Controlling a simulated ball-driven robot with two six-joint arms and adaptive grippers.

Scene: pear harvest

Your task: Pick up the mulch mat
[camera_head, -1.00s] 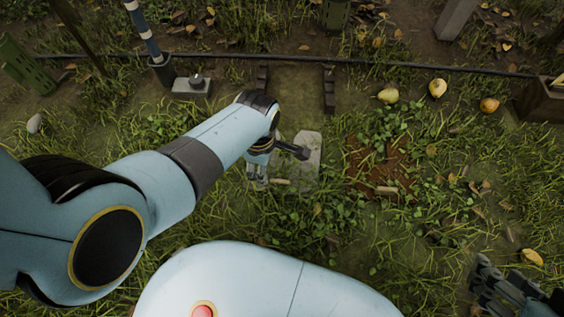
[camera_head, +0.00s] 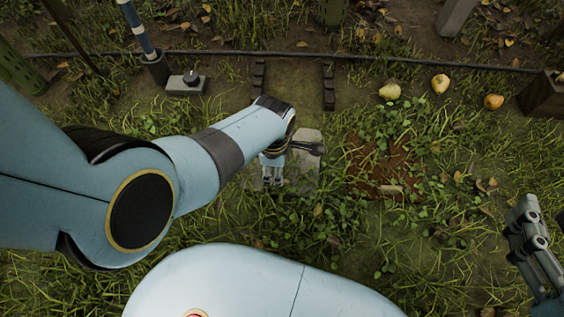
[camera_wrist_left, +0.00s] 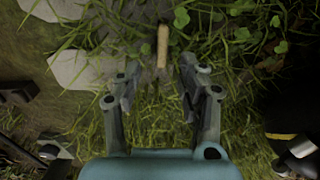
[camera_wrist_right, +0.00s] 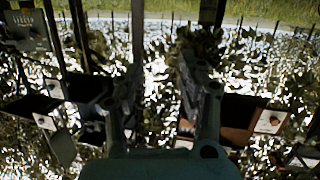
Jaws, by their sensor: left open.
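A reddish-brown patch (camera_head: 396,165), likely the mulch mat, lies in the grass right of centre, partly covered by leaves. A tan bar (camera_head: 391,189) lies at its near edge. My left gripper (camera_head: 272,181) is open and low over the grass, left of the patch, near the stone slab. In the left wrist view a tan bar (camera_wrist_left: 162,46) lies just beyond the gap between the open fingers (camera_wrist_left: 160,72), not held. My right gripper (camera_head: 524,212) is at the right edge, apart from the patch; its fingers (camera_wrist_right: 160,80) are spread and empty in the right wrist view.
Pale stone slabs (camera_head: 308,142) lie beside my left gripper. Several pears, such as a yellow one (camera_head: 440,84), lie at the back right near a dark crate (camera_head: 544,97). A black hose (camera_head: 400,65) crosses the back. Two dark rails (camera_head: 327,87) stand behind the slabs.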

